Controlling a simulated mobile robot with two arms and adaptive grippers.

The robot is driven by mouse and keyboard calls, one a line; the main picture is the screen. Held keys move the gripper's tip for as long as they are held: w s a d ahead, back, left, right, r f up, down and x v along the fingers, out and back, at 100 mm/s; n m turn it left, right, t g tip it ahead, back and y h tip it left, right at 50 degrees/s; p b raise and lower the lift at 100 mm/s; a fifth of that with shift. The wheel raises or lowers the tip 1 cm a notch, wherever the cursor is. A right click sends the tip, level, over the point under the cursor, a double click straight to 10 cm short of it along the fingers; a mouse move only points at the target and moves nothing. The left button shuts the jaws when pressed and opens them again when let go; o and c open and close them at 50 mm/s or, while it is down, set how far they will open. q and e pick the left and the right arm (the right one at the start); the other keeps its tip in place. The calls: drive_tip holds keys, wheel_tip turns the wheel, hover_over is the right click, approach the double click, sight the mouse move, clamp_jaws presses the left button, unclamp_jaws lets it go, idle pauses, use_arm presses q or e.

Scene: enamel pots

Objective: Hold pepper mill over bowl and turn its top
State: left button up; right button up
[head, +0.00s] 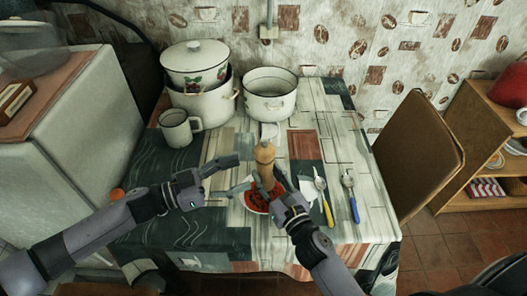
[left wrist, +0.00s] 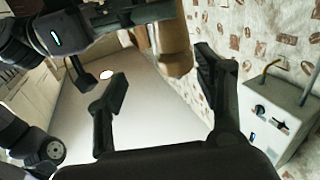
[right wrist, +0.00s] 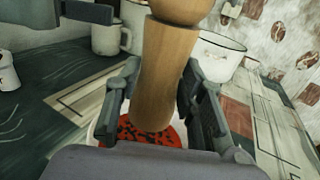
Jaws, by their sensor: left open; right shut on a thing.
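The pepper mill (head: 265,157) is light wood with a rounded top and stands about upright over the bowl (head: 250,207), whose contents look red with dark specks. My right gripper (head: 266,180) is shut on the mill's lower body; the right wrist view shows the mill (right wrist: 165,75) between its fingers and the bowl (right wrist: 172,138) below. My left gripper (head: 236,176) is open and empty, just left of the mill. In the left wrist view the mill (left wrist: 178,50) appears at the top, beyond the open fingers. The mill and right gripper hide part of the bowl.
A white mug (head: 178,128), a lidded pot (head: 195,62) stacked in a larger pot, and another open pot (head: 270,95) stand at the table's back. A yellow-handled utensil (head: 325,203) and a blue-handled one (head: 351,200) lie right of the bowl. A chair (head: 418,150) stands at the right.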

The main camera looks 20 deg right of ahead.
sight(256, 156)
use_arm(q)
wheel_tip(256, 156, up, 3)
drive_tip(key=s+a+n+t+y, duration=0.2)
drive_tip(key=s+n+t, duration=0.15)
drive_tip(key=t, duration=0.25)
drive_tip(key=x, duration=0.8)
drive_tip(key=w+x, duration=0.1)
drive_tip(key=x, duration=0.3)
drive_tip(key=shift+a+f, duration=0.1)
drive_tip(key=shift+a, duration=0.2)
drive_tip(key=shift+c, duration=0.2)
drive_tip(key=c, duration=1.1)
